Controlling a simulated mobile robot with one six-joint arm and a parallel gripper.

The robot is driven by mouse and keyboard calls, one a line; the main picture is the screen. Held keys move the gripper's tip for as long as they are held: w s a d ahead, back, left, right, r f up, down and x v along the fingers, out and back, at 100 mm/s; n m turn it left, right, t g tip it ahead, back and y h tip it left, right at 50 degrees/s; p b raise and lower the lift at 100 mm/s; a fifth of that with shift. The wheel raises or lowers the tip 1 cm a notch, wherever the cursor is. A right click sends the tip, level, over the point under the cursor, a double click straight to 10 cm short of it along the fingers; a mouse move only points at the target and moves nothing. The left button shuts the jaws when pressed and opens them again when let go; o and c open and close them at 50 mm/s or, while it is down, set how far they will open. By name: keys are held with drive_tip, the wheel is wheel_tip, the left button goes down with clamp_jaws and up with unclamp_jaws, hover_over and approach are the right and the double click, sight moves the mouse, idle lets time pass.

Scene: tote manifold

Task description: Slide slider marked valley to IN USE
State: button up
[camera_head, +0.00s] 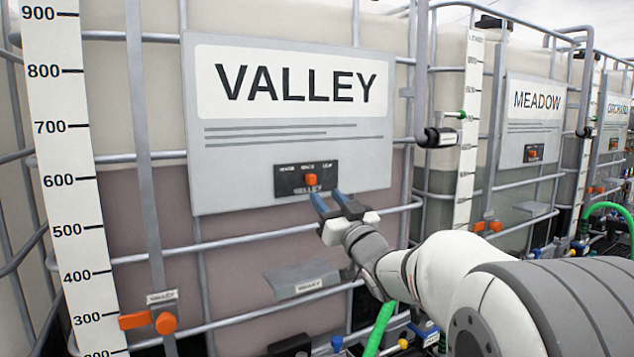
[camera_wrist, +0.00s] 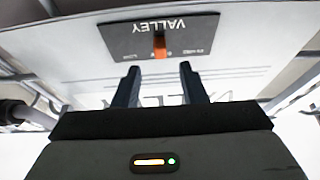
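The slider marked VALLEY is a dark plate (camera_head: 287,183) low on the grey VALLEY sign, with an orange knob (camera_head: 311,180). The knob stands near the middle of the plate, under the middle one of three small white labels that are too small to read surely. In the wrist view the plate (camera_wrist: 120,41) appears upside down, with the knob (camera_wrist: 160,47) in line with the gap between my fingers. My gripper (camera_head: 330,199) is open and empty, just below and in front of the plate. Its fingertips (camera_wrist: 159,70) are apart from the knob.
The VALLEY sign (camera_head: 225,160) hangs on a caged tote with metal bars. Below it are a grey ledge (camera_head: 302,281) and an orange valve handle (camera_head: 134,321) at lower left. The MEADOW tote sign (camera_head: 537,115) with its own slider is to the right. A green hose (camera_head: 380,328) runs below my arm.

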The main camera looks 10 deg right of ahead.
sight(314, 182)
drive_tip(key=p+x, duration=0.2)
drive_tip(key=x, duration=0.4)
drive_tip(key=shift+w, duration=0.2)
clamp_jaws()
idle(0.4)
